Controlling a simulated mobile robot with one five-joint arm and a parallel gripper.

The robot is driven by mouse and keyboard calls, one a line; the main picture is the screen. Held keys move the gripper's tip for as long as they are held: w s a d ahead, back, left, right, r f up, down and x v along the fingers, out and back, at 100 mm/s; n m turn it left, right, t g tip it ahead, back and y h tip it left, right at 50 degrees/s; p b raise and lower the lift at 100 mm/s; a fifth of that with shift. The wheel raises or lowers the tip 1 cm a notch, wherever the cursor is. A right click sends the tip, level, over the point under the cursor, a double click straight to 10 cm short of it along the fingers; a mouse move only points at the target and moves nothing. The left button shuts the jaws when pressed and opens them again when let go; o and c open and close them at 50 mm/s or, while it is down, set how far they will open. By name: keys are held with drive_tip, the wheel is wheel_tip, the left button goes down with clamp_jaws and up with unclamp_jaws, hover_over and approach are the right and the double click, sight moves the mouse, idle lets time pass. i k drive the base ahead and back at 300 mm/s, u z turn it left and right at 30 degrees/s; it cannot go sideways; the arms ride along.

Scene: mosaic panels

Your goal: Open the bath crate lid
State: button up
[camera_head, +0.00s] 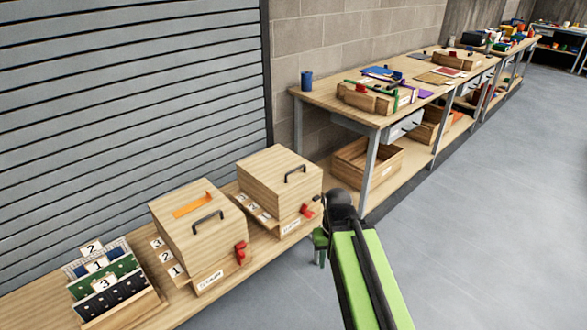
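Two wooden crates with closed lids stand side by side on the low bench. The left crate (180,240) has a dark lid handle (207,220), an orange strip on top and a red latch (240,252) at its front. The right crate (262,192) has a dark lid handle (295,174) and a red latch (305,211) at its front right. Their front labels are too small to read, so I cannot tell which is the bath crate. My gripper (320,200) is at the right crate's front right corner, close to its latch. Its fingers are too small to judge.
A rack of numbered panels (103,282) stands at the bench's left end. Number cards lie beside the crates. A long workbench (340,98) with trays and tools runs along the back wall, with a wooden box (368,165) on its lower shelf. The grey floor at right is clear.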

sight(280, 181)
drive_tip(key=u, duration=0.2)
drive_tip(key=i, duration=1.35)
drive_tip(key=z, duration=0.15)
